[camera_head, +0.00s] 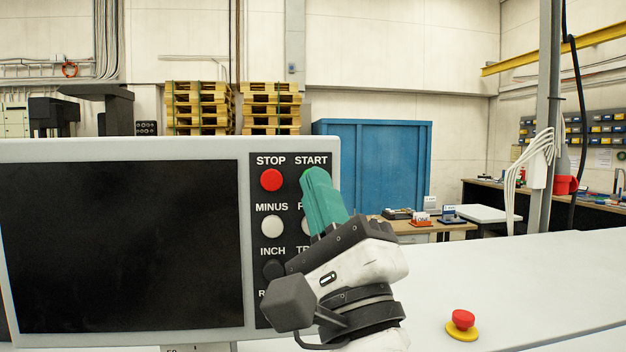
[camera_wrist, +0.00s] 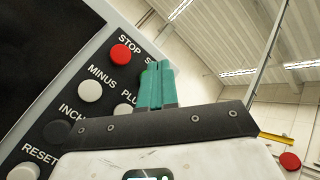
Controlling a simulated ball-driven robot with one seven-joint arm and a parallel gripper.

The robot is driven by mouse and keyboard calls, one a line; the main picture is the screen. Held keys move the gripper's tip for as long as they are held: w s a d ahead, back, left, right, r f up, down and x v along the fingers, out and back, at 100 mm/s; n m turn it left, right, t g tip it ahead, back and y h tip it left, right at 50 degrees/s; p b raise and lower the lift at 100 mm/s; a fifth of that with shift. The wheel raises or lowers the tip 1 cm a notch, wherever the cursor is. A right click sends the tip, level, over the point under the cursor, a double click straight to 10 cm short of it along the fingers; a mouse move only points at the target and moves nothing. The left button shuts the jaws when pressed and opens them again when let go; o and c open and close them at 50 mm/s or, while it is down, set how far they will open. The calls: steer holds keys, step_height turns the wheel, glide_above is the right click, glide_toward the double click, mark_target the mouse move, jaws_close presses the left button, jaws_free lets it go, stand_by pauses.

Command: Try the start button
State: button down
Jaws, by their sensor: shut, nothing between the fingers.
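The control panel (camera_head: 246,240) carries labelled buttons beside a dark screen (camera_head: 120,240). The START label (camera_head: 311,160) shows at its upper right. The start button below that label is mostly or wholly hidden behind my gripper's fingers. My gripper (camera_head: 314,173) is shut and empty, its teal fingertips in front of the start button's place. In the wrist view, the closed fingertips (camera_wrist: 158,65) cover most of the START label and the area under it. I cannot tell whether the fingertips touch the button.
The red STOP button (camera_head: 271,180) is just left of my fingertips. The white MINUS button (camera_head: 272,226) sits below it. A red emergency button on a yellow base (camera_head: 462,325) stands on the white surface (camera_head: 540,290) at right. A blue cabinet (camera_head: 385,165) stands behind.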

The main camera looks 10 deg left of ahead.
steer(key=shift+s, duration=0.1)
steer(key=s, duration=0.2)
steer(key=s+d, duration=0.1)
steer(key=s, duration=0.1)
steer(key=shift+s+d, duration=0.2)
steer(key=shift+s, duration=0.2)
steer(key=shift+f, duration=0.1)
stand_by(0.8)
